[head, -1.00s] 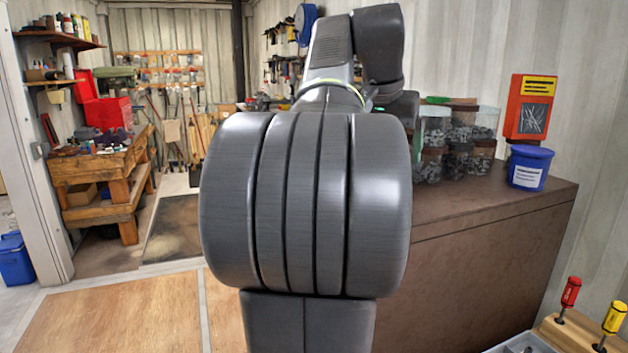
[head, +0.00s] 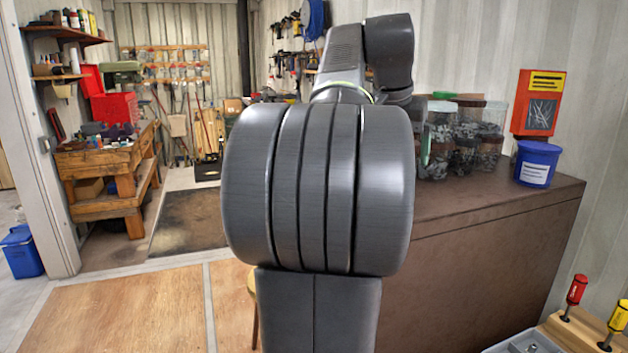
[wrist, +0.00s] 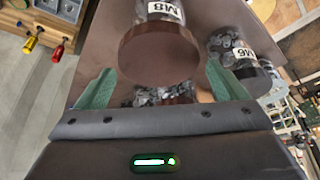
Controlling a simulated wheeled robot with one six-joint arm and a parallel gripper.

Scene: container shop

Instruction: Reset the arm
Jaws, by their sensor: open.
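My gripper (wrist: 160,84) shows in the wrist view with two green fingers spread wide apart. It is open, and nothing is held between the fingers. A jar with a brown lid and an "M8" label (wrist: 160,52) lies in view beyond and between the fingers, apart from them as far as I can tell. Another labelled jar (wrist: 240,65) is just beyond the right finger. In the head view my arm fills the middle, and my gripper is mostly hidden behind it; a small green part shows beside the jars.
Stacked clear jars of hardware (head: 466,152) stand on the brown counter (head: 480,250). A blue bucket (head: 536,163) and a red-orange wall box (head: 538,103) are right of them. Screwdrivers in a wooden block (head: 590,330) are at lower right. A wooden workbench (head: 105,160) stands at far left.

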